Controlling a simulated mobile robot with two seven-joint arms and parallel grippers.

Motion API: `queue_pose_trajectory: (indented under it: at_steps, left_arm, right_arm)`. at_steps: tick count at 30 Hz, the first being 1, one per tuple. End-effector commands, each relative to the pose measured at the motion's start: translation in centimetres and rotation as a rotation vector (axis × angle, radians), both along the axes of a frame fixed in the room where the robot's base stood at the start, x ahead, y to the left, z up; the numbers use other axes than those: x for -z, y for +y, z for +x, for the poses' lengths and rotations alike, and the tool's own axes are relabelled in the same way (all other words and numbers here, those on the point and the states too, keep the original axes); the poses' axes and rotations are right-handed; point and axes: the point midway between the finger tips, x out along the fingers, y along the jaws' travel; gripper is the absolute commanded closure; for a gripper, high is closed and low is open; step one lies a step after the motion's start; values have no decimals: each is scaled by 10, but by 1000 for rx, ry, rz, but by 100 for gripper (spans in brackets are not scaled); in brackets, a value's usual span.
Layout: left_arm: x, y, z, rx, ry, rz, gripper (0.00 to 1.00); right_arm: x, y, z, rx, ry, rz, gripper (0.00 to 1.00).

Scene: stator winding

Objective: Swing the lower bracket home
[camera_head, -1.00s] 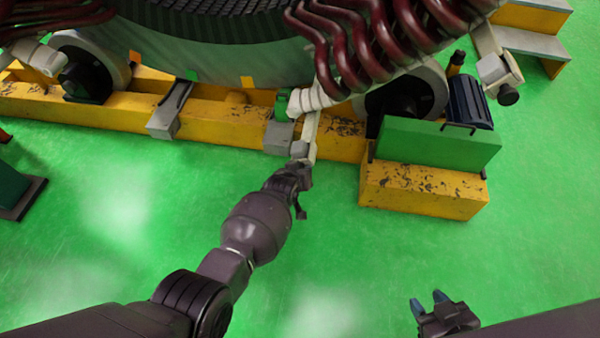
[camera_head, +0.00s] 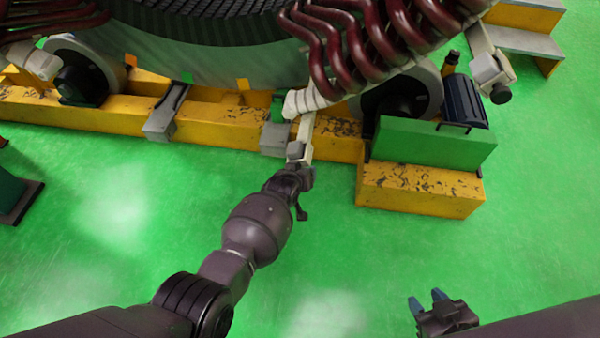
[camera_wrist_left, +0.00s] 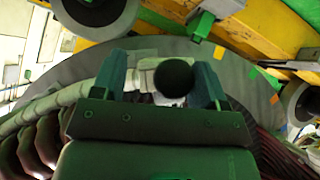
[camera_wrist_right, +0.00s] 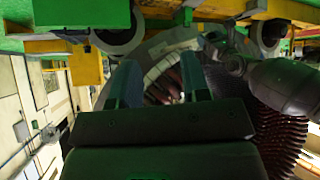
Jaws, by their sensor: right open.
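The lower bracket (camera_head: 306,128) is a pale arm hanging under the dark red coils (camera_head: 345,40), in front of the yellow base. Its end block with a round black knob (camera_wrist_left: 173,78) sits between the fingers of my left gripper (camera_wrist_left: 163,85), which appear closed around it. In the head view my left gripper (camera_head: 298,166) is at the bracket's low end, and its fingers are partly hidden. The bracket's upper end is wrapped in white beside the coils. My right gripper (camera_head: 428,302) is open and empty at the bottom right, far from the bracket.
The yellow base rail (camera_head: 220,122) runs across, with black rollers (camera_head: 400,95) beneath the stator ring (camera_head: 215,60). A green plate on a yellow block (camera_head: 420,190) stands right of the bracket. Another pale bracket (camera_head: 487,68) is at upper right. Green floor in front is clear.

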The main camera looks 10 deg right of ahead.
Motion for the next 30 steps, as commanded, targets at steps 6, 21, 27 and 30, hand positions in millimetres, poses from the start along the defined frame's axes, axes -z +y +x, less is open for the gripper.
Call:
queue_pose_trajectory:
  at_steps: [6, 21, 27, 30]
  left_arm:
    - [-2, 0, 1, 0, -4, 0, 35]
    - [-34, 16, -19, -3, -15, 1, 35]
    - [-50, 26, -39, -2, -14, 1, 35]
    - [-57, 31, -48, -2, -11, 0, 35]
  right_arm:
    - [0, 0, 0, 0, 0, 0, 57]
    - [-28, -2, 11, 14, -47, 12, 57]
    - [-39, -2, 7, 17, -55, 11, 57]
    - [-46, 0, 7, 18, -63, 14, 57]
